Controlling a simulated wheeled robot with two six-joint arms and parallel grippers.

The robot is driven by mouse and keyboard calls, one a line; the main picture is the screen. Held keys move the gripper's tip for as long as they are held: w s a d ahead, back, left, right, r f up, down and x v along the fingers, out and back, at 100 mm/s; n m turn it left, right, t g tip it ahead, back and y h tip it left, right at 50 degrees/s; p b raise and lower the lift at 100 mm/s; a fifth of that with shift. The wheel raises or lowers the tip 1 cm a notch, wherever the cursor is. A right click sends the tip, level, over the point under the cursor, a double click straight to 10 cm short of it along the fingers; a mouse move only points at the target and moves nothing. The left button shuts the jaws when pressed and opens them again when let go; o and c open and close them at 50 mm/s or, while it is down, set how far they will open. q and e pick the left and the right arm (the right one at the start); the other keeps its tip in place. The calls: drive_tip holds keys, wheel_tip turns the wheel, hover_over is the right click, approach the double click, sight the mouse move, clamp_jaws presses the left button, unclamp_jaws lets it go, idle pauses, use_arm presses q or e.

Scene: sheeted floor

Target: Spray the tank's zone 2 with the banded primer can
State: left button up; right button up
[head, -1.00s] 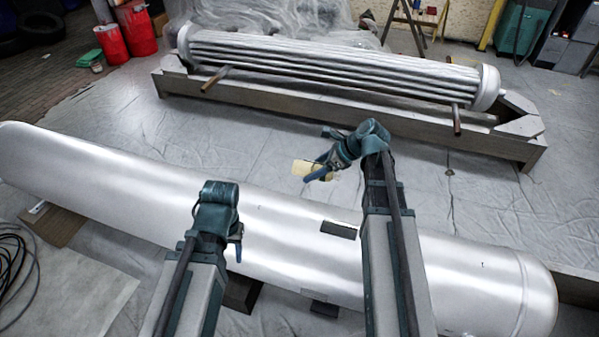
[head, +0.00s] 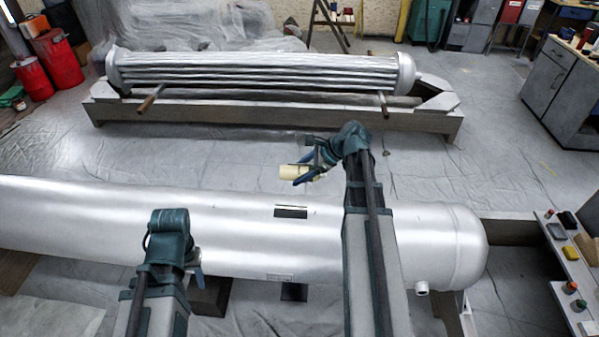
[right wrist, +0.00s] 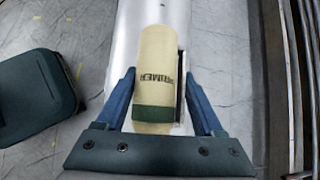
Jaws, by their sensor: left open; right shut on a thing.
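The silver tank (head: 240,228) lies lengthwise across the head view, with a dark label plate (head: 291,211) on its upper side and a second plate (head: 280,277) lower down. My right gripper (head: 301,174) is beyond the tank and shut on the cream primer can (head: 292,172). In the right wrist view the primer can (right wrist: 155,80) shows "PRIMER" lettering and a dark green band, between the two blue fingers (right wrist: 158,100). Its nozzle end cannot be made out. My left gripper (head: 196,262) is low over the near side of the tank, mostly hidden behind its own wrist.
A tube bundle (head: 260,75) rests on a long grey cradle (head: 250,112) behind the tank. A bench (head: 560,265) with small coloured items stands at the right. Red drums (head: 57,60) are at far left. Sheeted floor between tank and cradle is clear.

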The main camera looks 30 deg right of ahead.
use_arm(q)
wheel_tip(320, 180, down, 3)
drive_tip(key=shift+f+b, duration=0.15)
drive_tip(key=shift+b, duration=0.9)
use_arm(e)
drive_tip(key=w+a+f, duration=0.1)
drive_tip(key=w+a, duration=0.5)
drive_tip(key=a, duration=0.3)
drive_tip(key=w+a+f, duration=0.2)
drive_tip(key=w+a, duration=0.3)
drive_tip(key=a, duration=0.4)
drive_tip(key=shift+w+a+f, duration=0.15)
drive_tip(key=shift+w+a, duration=0.05)
drive_tip(key=shift+w, duration=0.15)
drive_tip(key=shift+o, duration=0.3)
clamp_jaws()
drive_tip(key=s+d, duration=0.3)
drive_tip(key=d, duration=0.3)
drive_tip(key=s+d, duration=0.4)
drive_tip(key=d, duration=0.2)
drive_tip(key=s+d, duration=0.4)
drive_tip(key=d, duration=0.2)
drive_tip(key=shift+s+d, duration=0.2)
drive_tip(key=shift+d, duration=0.1)
drive_tip(key=shift+o, duration=0.7)
unclamp_jaws()
drive_tip(key=shift+c, duration=1)
